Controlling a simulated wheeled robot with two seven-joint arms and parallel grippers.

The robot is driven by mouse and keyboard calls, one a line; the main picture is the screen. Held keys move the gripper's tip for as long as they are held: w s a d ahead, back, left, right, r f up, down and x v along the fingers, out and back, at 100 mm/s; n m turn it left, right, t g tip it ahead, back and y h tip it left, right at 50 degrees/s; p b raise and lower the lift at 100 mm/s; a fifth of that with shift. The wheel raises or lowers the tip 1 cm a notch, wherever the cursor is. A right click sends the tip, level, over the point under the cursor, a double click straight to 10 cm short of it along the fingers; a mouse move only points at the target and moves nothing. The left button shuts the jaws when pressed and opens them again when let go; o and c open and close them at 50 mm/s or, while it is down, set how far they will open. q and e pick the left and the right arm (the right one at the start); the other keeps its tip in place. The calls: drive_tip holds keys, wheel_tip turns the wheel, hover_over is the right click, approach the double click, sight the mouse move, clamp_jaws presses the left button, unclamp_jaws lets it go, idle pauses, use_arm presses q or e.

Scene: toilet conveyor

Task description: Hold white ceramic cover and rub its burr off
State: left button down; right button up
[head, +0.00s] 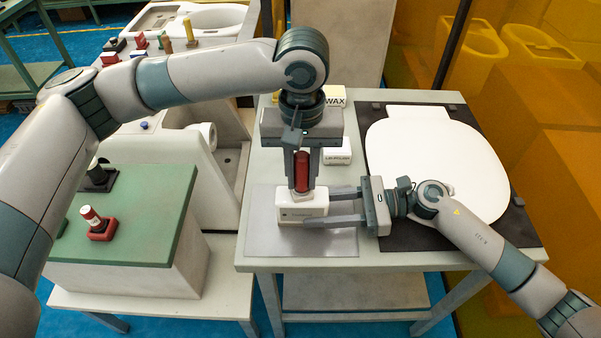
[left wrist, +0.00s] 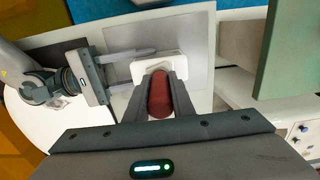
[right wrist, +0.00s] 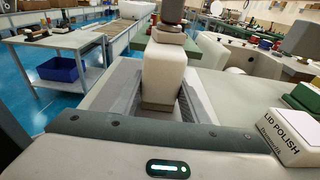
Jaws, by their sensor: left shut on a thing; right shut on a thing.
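The white ceramic cover (head: 302,207) is a small rounded block above the grey mat on the table. My right gripper (head: 318,208) is shut on it, with one finger along each side. It also stands between the fingers in the right wrist view (right wrist: 163,76). My left gripper (head: 301,185) points down and is shut on a red-handled rubbing tool (head: 302,170). The tool's pale lower end meets the cover's top, or is just above it. The red handle fills the gap between the left fingers in the left wrist view (left wrist: 160,95). No burr can be made out.
A large white lid (head: 435,155) lies on a black mat at the table's right. A WAX box (head: 335,96) and a polish box (head: 337,152) stand behind the cover. A green-topped stand (head: 130,215) at left bears a red holder (head: 101,231) with a tool.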

sight(302, 155)
use_arm(q)
drive_tip(key=shift+d+f, duration=0.15)
use_arm(e)
drive_tip(key=shift+r, duration=0.1)
use_arm(q)
drive_tip(key=shift+d, duration=0.3)
drive_tip(key=shift+a, duration=0.2)
drive_tip(key=shift+a+r, duration=0.25)
idle(0.3)
drive_tip(key=shift+r, duration=3.55)
use_arm(e)
drive_tip(key=o, duration=1)
drive_tip(key=shift+c, duration=0.2)
